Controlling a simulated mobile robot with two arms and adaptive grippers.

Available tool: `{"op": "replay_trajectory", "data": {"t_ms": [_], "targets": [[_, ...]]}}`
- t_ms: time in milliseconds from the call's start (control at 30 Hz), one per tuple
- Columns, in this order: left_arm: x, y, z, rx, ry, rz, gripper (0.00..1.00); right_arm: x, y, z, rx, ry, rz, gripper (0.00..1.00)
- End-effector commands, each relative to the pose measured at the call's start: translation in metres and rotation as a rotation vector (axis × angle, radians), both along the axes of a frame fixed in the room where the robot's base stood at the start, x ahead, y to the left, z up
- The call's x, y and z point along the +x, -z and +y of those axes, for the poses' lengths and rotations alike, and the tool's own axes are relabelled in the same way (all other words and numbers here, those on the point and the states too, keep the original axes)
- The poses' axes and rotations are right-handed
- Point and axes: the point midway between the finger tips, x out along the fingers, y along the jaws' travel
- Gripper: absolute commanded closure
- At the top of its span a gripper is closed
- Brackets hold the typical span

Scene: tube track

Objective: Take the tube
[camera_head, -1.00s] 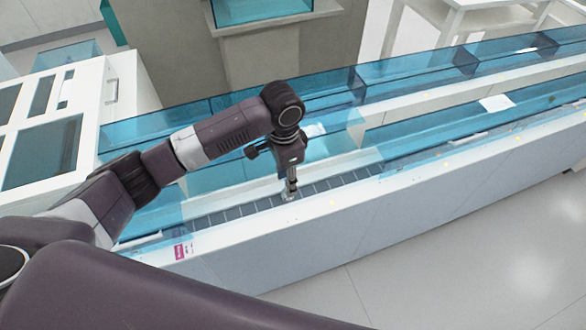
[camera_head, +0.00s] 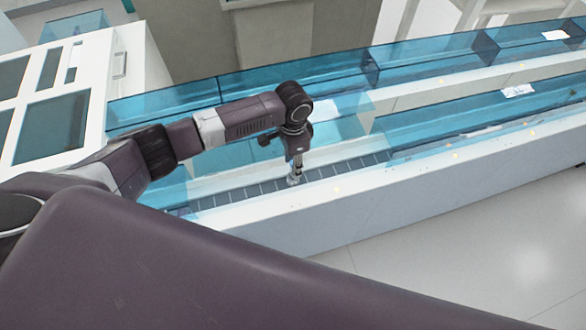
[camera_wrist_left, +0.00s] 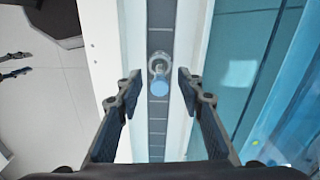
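The tube, with a light blue cap (camera_wrist_left: 158,74), stands in a round grey holder (camera_wrist_left: 158,62) on the dark segmented track (camera_wrist_left: 157,127) in the left wrist view. My left gripper (camera_wrist_left: 160,78) is open, with one finger on each side of the tube and a visible gap at both sides. In the head view my left gripper (camera_head: 296,174) points down over the track (camera_head: 340,169), and its fingers hide most of the tube. At the left edge of the left wrist view, two dark separated fingers of my right gripper (camera_wrist_left: 16,65) show over the floor, empty.
A white wall (camera_head: 400,188) runs along the near side of the track. Blue transparent panels (camera_head: 290,80) stand behind it. A white cabinet (camera_head: 128,75) is at the left. The floor (camera_head: 500,240) at the right is clear.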

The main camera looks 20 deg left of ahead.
Motion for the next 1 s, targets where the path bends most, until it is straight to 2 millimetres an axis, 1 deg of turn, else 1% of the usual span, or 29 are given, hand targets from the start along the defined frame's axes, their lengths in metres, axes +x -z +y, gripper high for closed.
{"op": "replay_trajectory", "data": {"t_ms": [33, 133, 267, 400, 433, 467, 567, 767, 867, 1000], "targets": [[0.000, 0.000, 0.000, 0.000, 0.000, 0.000, 0.65, 0.005, 0.000, 0.002, 0.002, 0.000, -0.008, 0.60], [0.000, 0.000, 0.000, 0.000, 0.000, 0.000, 0.65, 0.006, 0.000, 0.003, 0.004, 0.001, -0.008, 0.60], [0.000, 0.000, 0.000, 0.000, 0.000, 0.000, 0.79, -0.001, 0.001, 0.003, 0.004, 0.001, 0.003, 0.60], [0.000, 0.000, 0.000, -0.001, 0.000, -0.001, 0.95, -0.013, 0.001, 0.002, 0.002, 0.001, 0.019, 0.60], [0.000, 0.000, 0.000, -0.001, 0.000, -0.001, 0.98, -0.015, 0.001, 0.002, 0.001, 0.001, 0.022, 0.60], [0.000, 0.000, 0.000, -0.001, 0.000, -0.001, 0.99, -0.016, 0.002, 0.002, 0.001, 0.001, 0.024, 0.60], [0.000, 0.000, 0.000, -0.001, 0.000, -0.001, 0.99, -0.018, 0.002, 0.002, 0.000, 0.001, 0.027, 0.60], [0.000, -0.002, 0.000, -0.001, 0.000, -0.001, 1.00, -0.017, 0.002, 0.002, 0.001, 0.001, 0.025, 0.60], [0.001, -0.007, 0.000, -0.002, 0.000, -0.001, 1.00, -0.014, 0.003, 0.001, 0.000, 0.001, 0.022, 0.60], [0.001, -0.022, -0.001, -0.003, -0.001, -0.003, 1.00, -0.011, 0.005, 0.000, -0.001, 0.001, 0.017, 0.60]]}}
